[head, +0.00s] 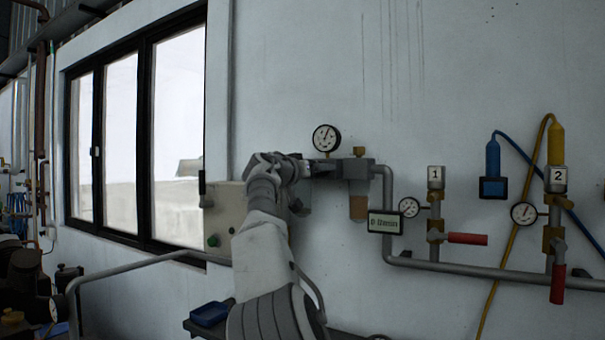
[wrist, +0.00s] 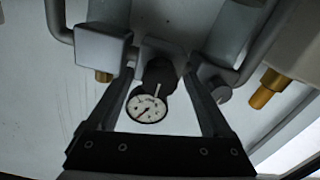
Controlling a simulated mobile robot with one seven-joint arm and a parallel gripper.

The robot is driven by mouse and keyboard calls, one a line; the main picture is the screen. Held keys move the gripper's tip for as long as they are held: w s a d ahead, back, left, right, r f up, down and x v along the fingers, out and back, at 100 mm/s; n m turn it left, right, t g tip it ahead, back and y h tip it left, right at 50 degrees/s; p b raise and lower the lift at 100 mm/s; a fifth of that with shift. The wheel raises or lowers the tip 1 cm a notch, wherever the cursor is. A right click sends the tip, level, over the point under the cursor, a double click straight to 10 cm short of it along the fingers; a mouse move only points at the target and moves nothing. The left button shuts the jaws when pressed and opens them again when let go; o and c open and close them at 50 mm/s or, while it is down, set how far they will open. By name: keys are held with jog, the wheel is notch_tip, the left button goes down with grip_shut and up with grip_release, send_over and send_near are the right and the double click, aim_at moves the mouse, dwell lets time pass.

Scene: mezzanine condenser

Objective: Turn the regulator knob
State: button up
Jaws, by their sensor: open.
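The regulator knob (wrist: 158,74) shows in the wrist view as a dark round knob with a pale line on its edge. It sits next to a white round gauge (wrist: 147,108). My gripper (wrist: 160,76) is open, with one finger on each side of the knob; I cannot tell whether either finger touches it. In the head view my arm reaches up to the wall, and my gripper (head: 302,168) is at the pipe assembly below the same gauge (head: 326,138). The knob is hidden there behind my wrist.
A grey filter block (head: 357,169) with a brass top and amber bowl is right of my gripper. A pale control box (head: 226,215) is left. Further right are a small sign (head: 384,223), pipes and red-handled valves (head: 467,239). A blue tray (head: 209,314) is below.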

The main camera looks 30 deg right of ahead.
jog(key=b+v, duration=0.6)
jog(key=v, duration=1.1)
jog(key=shift+b, duration=0.4)
jog(key=s+d+f+n+g+y, duration=0.15)
jog(key=s+f+y, duration=0.25)
jog(key=f, duration=0.5)
jog(key=s+d+f+n+y, duration=0.1)
jog(key=s+d+f+y, duration=0.25)
jog(key=f, duration=0.45)
jog(key=s+a+f+n+g+y, duration=0.1)
jog(key=s+a+f+n+y, duration=0.25)
jog(key=s+a+f, duration=0.8)
jog(key=s+a+f+n+g+y, duration=0.1)
jog(key=s+a+f+n+y, duration=0.25)
jog(key=s+a+f, duration=0.8)
jog(key=s+r+p, duration=0.1)
jog(key=r+p, duration=0.8)
jog(key=p, duration=0.2)
jog(key=s+d+r+y+p, duration=0.1)
jog(key=s+r+p, duration=0.1)
jog(key=r+p, duration=0.8)
jog(key=shift+s+d+p, duration=0.3)
jog(key=shift+p, duration=0.3)
